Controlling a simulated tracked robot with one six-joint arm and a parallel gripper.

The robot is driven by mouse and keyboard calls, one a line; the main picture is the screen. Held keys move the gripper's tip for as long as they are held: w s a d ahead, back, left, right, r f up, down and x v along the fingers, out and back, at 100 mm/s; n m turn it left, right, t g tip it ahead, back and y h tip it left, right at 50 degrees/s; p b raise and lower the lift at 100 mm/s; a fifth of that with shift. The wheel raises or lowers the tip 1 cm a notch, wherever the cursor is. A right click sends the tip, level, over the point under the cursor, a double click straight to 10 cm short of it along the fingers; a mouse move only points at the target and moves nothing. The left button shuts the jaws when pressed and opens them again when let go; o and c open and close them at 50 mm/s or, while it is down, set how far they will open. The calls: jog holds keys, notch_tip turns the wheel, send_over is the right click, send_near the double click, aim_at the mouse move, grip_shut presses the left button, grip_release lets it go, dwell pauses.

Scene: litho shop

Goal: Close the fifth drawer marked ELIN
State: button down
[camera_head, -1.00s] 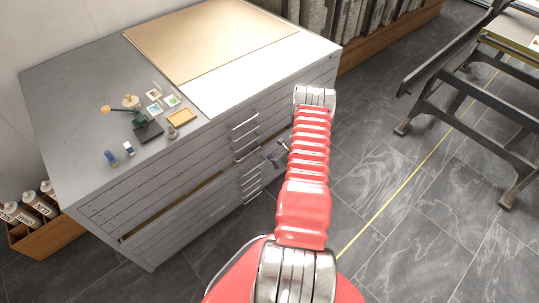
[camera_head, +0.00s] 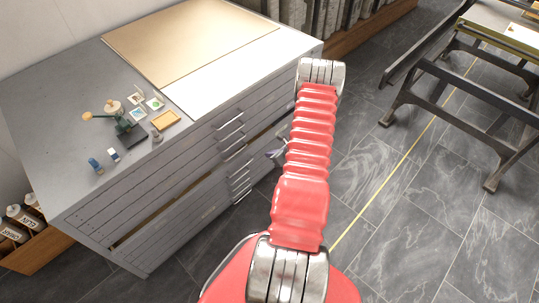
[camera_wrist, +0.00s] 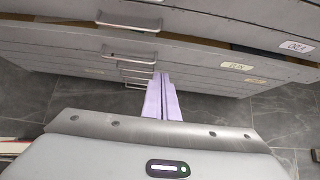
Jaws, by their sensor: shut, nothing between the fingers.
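The grey flat-file cabinet (camera_head: 160,190) stands left of my red arm in the head view. One drawer stands a little out, leaving a dark gap above its front. In the wrist view, that drawer front (camera_wrist: 190,58) bears a small white label (camera_wrist: 237,66) that seems to read ELIN, though it is tiny. A bar handle (camera_wrist: 128,53) is on the front. My gripper (camera_wrist: 162,78) is shut and empty, its lavender fingers pointing at the drawer fronts just right of the handles. I cannot tell whether they touch. In the head view, the gripper (camera_head: 276,154) is partly hidden by my arm.
The cabinet top holds tan board (camera_head: 190,40), a white sheet, a green lamp-like tool (camera_head: 118,122) and small items. A wooden crate of bottles (camera_head: 35,245) is at the left. A dark metal press frame (camera_head: 465,95) stands at right. Tiled floor between is clear.

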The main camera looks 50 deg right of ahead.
jog(key=c, duration=2.5)
grip_release()
jog(key=shift+c, duration=0.2)
jog(key=shift+o, duration=1.6)
jog(key=shift+a, duration=0.35)
jog(key=shift+o, duration=0.2)
jog(key=a+n, duration=0.1)
jog(key=a+r+n+y, duration=0.1)
jog(key=a, duration=0.1)
jog(key=a+n+y, duration=0.1)
jog(key=a, duration=0.1)
jog(key=shift+r+n, duration=0.25)
jog(key=shift+n, duration=0.05)
jog(key=a+r+n+g+y, duration=0.5)
jog(key=a+r+n, duration=1)
jog(key=a+r, duration=0.45)
jog(key=s+a+r+n+h, duration=0.2)
jog(key=a+r+n, duration=0.4)
jog(key=r, duration=0.4)
jog(key=s+a+r+n+t+h, duration=0.1)
jog(key=s+a+r+n+h, duration=0.1)
jog(key=s+a+r+n, duration=0.3)
jog(key=s+a+r+n+h, duration=0.2)
jog(key=a+r+n, duration=0.5)
jog(key=r, duration=0.9)
jog(key=s+a, duration=0.1)
jog(key=a, duration=0.2)
jog(key=shift+s+a+r+n+t, duration=0.2)
jog(key=shift+s+a+n+t, duration=0.1)
jog(key=shift+a+n, duration=0.1)
